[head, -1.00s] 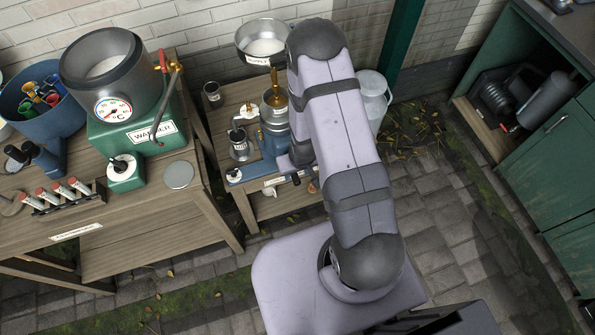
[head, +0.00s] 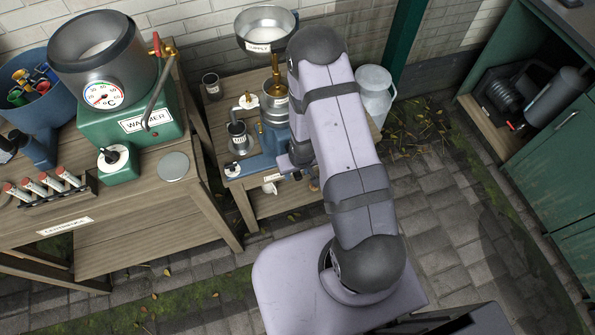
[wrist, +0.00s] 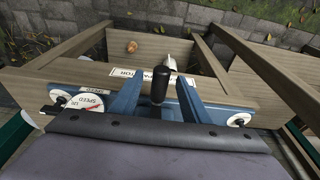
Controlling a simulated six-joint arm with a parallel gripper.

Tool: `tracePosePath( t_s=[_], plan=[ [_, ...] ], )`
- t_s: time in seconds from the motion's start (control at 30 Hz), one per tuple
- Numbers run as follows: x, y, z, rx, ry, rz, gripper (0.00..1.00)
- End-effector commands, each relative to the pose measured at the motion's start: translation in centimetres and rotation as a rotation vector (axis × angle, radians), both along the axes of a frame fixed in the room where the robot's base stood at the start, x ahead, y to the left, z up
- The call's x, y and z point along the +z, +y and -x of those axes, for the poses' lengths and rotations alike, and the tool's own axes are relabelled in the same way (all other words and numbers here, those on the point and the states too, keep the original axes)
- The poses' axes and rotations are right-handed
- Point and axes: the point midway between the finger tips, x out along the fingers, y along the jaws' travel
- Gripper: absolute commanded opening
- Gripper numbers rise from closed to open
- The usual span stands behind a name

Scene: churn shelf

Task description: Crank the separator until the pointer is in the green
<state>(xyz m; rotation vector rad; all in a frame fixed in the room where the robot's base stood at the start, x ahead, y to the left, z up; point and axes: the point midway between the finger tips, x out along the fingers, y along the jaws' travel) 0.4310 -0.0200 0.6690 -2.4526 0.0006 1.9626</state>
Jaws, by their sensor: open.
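The separator (head: 276,112) stands on a low wooden bench, with a metal bowl on a blue base. My arm hides its right side in the head view. In the wrist view its crank knob (wrist: 159,86), black and upright, stands between the two blue fingers of my gripper (wrist: 160,92). The fingers are open with a gap on each side; contact cannot be told. The white speed dial (wrist: 86,104) is left of the fingers in the wrist view, upside down. Its pointer is too small to read surely, and I make out no green zone.
A supply pan (head: 266,44) is above the separator. Left is a table with a green warmer (head: 125,125), a blue tub (head: 50,110) and capped tubes (head: 45,185). A milk can (head: 374,95) stands right of my arm. A green cabinet (head: 555,150) is far right; paving between is clear.

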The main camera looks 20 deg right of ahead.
Motion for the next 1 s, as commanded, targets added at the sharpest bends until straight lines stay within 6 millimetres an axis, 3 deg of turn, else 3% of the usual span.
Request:
tracePosePath(
  t_s=[0.77,0.8,0.97,1.0],
  plan=[
    [-0.96,0.03,-0.17,0.0,0.001,0.0,0.42],
    [-0.96,0.02,-0.17,0.0,0.001,0.0,0.4],
    [-0.95,0.02,-0.18,0.0,0.001,0.0,0.02],
    [-0.94,0.02,-0.18,0.0,0.0,0.0,0.0]
  ],
)
